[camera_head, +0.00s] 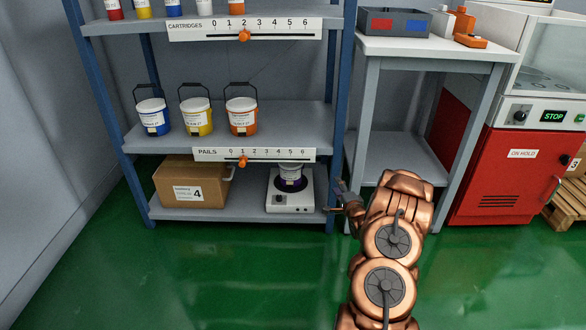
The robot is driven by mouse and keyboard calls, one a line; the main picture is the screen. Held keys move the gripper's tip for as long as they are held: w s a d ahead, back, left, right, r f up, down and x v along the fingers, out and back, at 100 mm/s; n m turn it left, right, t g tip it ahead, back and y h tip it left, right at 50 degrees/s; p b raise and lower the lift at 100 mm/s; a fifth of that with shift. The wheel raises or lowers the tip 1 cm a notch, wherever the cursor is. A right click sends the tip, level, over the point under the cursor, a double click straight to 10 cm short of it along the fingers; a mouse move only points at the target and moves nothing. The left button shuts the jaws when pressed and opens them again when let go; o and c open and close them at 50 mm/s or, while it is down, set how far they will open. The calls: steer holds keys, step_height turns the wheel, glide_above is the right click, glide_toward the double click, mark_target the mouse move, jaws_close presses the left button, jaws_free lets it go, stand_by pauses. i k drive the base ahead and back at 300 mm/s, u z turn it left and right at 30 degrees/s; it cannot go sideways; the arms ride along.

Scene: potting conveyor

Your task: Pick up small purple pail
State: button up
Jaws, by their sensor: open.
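A small pail with a white label and a purple lower part (291,173) stands upright on a white device (279,208) on the bottom shelf of the blue-framed rack. The ruler strip marked PAILS hides its top. My copper-coloured arm reaches in from the lower right. My gripper (335,197) is open at the right front post of the rack, to the right of the pail and apart from it. The gripper is small in view, and nothing shows between its fingers.
A cardboard box (190,184) marked 4 sits left of the device. Blue, yellow (196,117) and orange pails stand on the shelf above. The rack's right post (342,120) is beside my gripper. A grey table (428,50) stands right. The green floor in front is clear.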

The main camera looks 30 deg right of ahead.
mark_target(291, 173)
steer(key=i, duration=0.85)
steer(key=u, duration=0.05)
